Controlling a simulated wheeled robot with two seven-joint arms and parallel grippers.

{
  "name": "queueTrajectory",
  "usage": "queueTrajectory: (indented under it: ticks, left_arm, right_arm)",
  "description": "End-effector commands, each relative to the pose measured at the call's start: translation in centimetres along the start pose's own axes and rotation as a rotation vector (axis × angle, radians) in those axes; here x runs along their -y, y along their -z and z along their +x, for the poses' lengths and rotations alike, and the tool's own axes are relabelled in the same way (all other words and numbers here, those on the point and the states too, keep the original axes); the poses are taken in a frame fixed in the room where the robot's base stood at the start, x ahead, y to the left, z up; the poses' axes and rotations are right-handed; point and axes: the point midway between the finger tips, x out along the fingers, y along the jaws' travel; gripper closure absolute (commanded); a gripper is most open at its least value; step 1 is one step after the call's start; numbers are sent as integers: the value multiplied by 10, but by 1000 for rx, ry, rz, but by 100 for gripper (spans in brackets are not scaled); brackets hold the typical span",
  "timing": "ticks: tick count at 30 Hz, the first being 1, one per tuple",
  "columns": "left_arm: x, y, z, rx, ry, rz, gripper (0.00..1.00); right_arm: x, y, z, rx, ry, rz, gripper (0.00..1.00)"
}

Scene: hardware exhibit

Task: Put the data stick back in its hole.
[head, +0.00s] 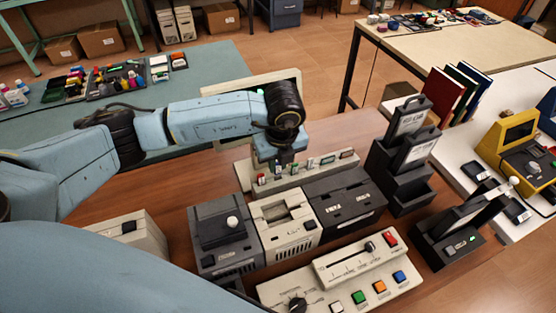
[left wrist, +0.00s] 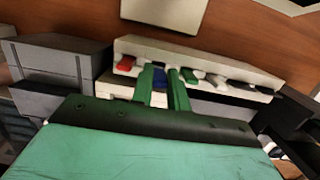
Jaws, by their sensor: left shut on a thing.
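My left gripper (head: 283,162) reaches down at the back of the table, right over a pale strip (head: 335,170) that bears a row of small coloured sticks. In the left wrist view its two green fingers (left wrist: 161,95) are shut on a small blue data stick (left wrist: 160,77). The strip (left wrist: 215,66) lies just beyond the fingertips there, with a red stick (left wrist: 126,63) on the left and a green stick (left wrist: 189,75) on the right. The fingers hide the hole and the lower end of the held stick, so I cannot tell whether it is inserted. My right gripper is not in view.
Grey and cream devices (head: 285,232) stand close in front of the strip. A dark stepped holder (head: 399,190) stands to its right. A control panel (head: 352,273) with coloured buttons is nearest. Bare wooden tabletop (head: 165,192) shows to the left.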

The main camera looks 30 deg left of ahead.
Motion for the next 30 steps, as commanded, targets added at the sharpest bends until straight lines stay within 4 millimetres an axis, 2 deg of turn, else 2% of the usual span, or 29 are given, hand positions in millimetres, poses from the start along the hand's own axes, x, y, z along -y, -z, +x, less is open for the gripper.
queueTrajectory:
  ticks: [15, 28, 29, 30]
  left_arm:
    - [0, 4, 24, 0, 0, 0, 100]
    - [0, 4, 24, 0, 0, 0, 100]
    - [0, 4, 24, 0, 0, 0, 81]
    - [0, 4, 24, 0, 0, 0, 76]
  right_arm:
    - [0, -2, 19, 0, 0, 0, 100]
    - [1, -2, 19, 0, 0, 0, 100]
    - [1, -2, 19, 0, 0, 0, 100]
    - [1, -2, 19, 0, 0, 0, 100]
